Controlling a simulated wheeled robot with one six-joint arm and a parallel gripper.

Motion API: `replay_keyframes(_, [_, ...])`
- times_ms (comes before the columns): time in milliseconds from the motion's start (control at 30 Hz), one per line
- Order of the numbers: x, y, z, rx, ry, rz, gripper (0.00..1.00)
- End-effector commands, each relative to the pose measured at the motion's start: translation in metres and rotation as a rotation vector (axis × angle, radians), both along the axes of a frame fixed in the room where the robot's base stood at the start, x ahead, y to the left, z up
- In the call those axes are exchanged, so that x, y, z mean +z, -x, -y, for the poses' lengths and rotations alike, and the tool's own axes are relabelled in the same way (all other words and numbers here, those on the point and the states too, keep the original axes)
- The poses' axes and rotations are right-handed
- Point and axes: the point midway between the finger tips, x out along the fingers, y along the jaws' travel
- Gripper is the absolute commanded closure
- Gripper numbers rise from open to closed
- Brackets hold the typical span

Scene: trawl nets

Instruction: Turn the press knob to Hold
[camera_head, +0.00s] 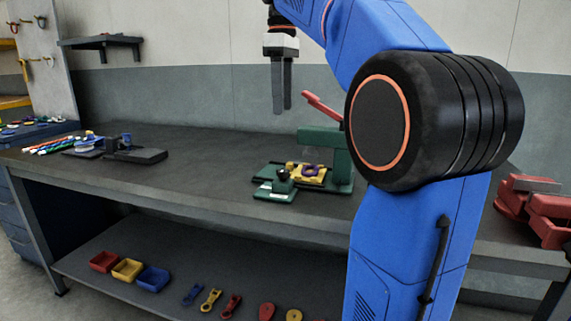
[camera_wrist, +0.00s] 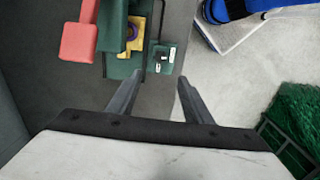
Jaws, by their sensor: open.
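The green press (camera_head: 328,150) stands on the bench with its red lever (camera_head: 321,106) tilted up. At its front left is a small green control box (camera_head: 276,191) with a pale label and a round black knob (camera_head: 283,174). The knob's setting is too small to read. In the wrist view the press (camera_wrist: 115,35) and the control box (camera_wrist: 166,50) lie beyond the fingertips. My gripper (camera_head: 282,110) is open and empty, pointing down above and behind the control box in the picture, clear of it. In the wrist view my gripper (camera_wrist: 160,78) shows its two fingers apart.
A yellow piece with a purple ring (camera_head: 311,170) sits in the press. A dark fixture (camera_head: 125,148) and coloured sticks lie at the bench's left. A red vise (camera_head: 540,210) is at the right. The bench (camera_head: 215,165) between is bare. Small bins (camera_head: 127,270) stand below.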

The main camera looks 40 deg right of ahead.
Motion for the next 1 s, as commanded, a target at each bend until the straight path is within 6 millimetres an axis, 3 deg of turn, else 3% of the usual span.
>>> replay_keyframes(167, [-0.021, 0.002, -0.001, -0.001, -0.001, -0.002, 0.54])
replay_keyframes(800, [-0.134, 0.001, -0.001, -0.002, 0.000, -0.001, 0.54])
replay_keyframes(1000, [-0.159, 0.001, -0.001, -0.002, 0.000, -0.001, 0.54])
